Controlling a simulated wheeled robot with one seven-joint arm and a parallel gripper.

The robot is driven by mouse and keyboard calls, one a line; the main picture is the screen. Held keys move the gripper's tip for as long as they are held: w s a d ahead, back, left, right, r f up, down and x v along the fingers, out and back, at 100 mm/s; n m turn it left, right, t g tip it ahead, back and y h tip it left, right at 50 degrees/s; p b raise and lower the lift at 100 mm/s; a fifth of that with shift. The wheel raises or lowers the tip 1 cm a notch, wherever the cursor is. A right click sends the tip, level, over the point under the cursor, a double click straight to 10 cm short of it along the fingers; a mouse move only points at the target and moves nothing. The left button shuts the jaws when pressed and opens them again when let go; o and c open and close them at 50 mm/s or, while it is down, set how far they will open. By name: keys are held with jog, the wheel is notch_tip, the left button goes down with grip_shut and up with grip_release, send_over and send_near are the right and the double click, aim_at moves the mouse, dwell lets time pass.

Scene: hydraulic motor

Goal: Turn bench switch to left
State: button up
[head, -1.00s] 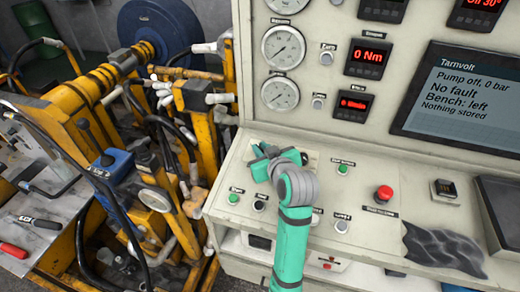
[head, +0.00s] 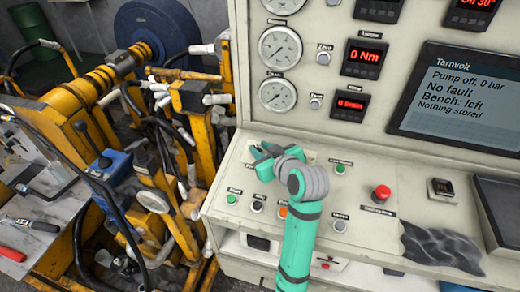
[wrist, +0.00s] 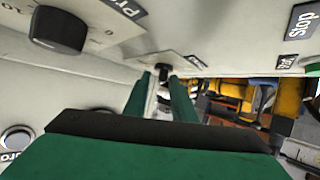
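My gripper (head: 259,150) is over the back left of the bench's sloping panel, seen from behind my teal arm. In the wrist view its two green fingers (wrist: 159,76) are apart, with a gap between them. A small black knob (wrist: 163,70) on a pale label plate shows between or just beyond the fingertips; I cannot tell whether they touch it. It may be the bench switch, but its label is not readable and its position is unclear. In the head view my gripper hides this spot. The display (head: 462,100) reads "Bench: left", "Pump off, 0 bar" and "No fault".
A larger black dial (wrist: 58,30) is beside the fingers in the wrist view. On the panel are a red mushroom button (head: 381,192), green buttons (head: 340,169) and (head: 232,198), and an orange button (head: 283,212) by my arm. Yellow machinery (head: 190,130) stands left.

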jog(key=shift+s+a+f, duration=0.15)
jog(key=shift+a+f, duration=0.1)
jog(key=shift+f, duration=0.1)
jog(key=v, duration=1.1)
jog(key=shift+d+r, duration=0.25)
